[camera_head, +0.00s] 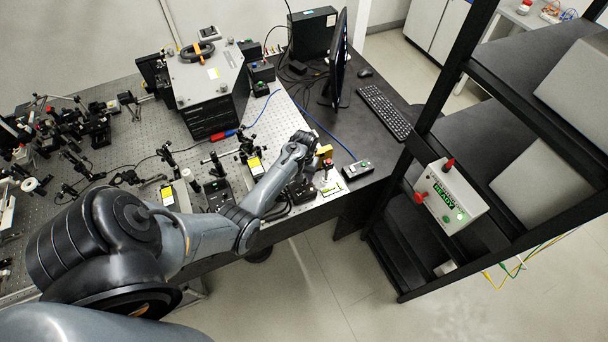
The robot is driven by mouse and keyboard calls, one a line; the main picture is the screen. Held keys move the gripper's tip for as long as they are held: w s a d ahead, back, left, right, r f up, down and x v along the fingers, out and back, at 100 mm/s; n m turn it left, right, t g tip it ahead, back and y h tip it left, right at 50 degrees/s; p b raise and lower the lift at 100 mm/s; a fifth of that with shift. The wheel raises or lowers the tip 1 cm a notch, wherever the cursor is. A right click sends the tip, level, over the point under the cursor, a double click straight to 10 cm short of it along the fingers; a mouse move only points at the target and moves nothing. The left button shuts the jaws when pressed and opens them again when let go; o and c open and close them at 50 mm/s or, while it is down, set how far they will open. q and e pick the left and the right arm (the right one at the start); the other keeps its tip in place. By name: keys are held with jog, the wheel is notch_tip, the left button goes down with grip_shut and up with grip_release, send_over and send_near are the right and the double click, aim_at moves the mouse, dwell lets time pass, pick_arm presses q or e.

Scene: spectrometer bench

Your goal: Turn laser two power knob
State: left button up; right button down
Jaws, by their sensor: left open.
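My left arm reaches from the lower left across the optical bench to its right front corner. My left gripper (322,154) is at the end of it and open, small in the view, with its fingers partly hidden by the wrist. A small device with a red top (327,163) stands right by the fingers; I cannot tell whether they touch. A black control box (357,171) with a green light lies just to the right of the gripper, apart from it. I cannot tell which part is the laser two power knob. My right gripper is not in view.
The perforated bench (290,128) carries several optics mounts at left and a large grey instrument (208,78). A monitor (339,58) and keyboard (385,111) stand on the black desk behind. A black rack (460,125) at right holds a white box (450,197) reading READY. Open floor lies in front.

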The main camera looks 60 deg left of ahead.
pick_arm(q)
grip_shut()
dwell(0.4)
jog(key=shift+r+m+p, duration=0.1)
jog(key=shift+m+p, duration=0.9)
jog(key=shift+m, duration=0.2)
jog(key=shift+m+p, duration=0.5)
jog(key=shift+m, duration=1.2)
jog(key=shift+p, duration=0.3)
